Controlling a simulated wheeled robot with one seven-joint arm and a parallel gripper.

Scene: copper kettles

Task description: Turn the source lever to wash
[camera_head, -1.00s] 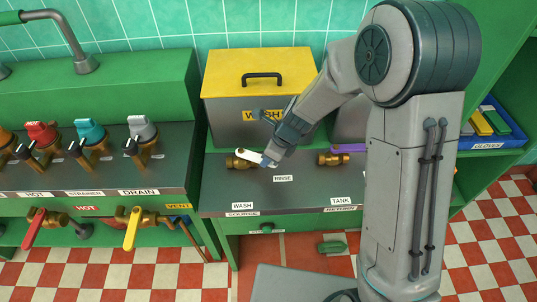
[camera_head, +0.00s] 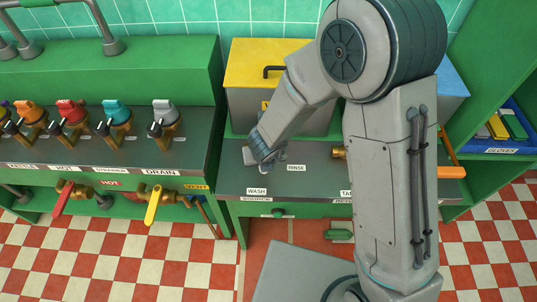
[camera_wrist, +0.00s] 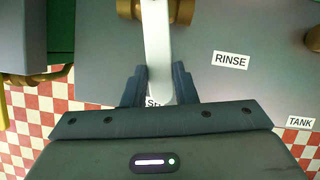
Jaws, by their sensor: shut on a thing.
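The source lever (camera_wrist: 157,45) is a white bar on a brass valve body (camera_wrist: 185,9). In the wrist view it runs from the valve at the top down between my fingers, its end over the WASH label, which is partly covered. My gripper (camera_wrist: 159,80) is shut on the lever, one finger along each side. In the head view my gripper (camera_head: 258,158) is just above the WASH label (camera_head: 257,191) and left of the RINSE label (camera_head: 296,168). There my gripper and arm hide most of the lever and its valve.
A yellow-lidded metal box (camera_head: 250,60) stands behind the counter (camera_head: 228,180). A brass fitting (camera_head: 338,152) shows right of my forearm, partly hidden. Several colored valves and a yellow lever (camera_head: 152,205) are at the left. An orange bar (camera_head: 449,171) shows at the right.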

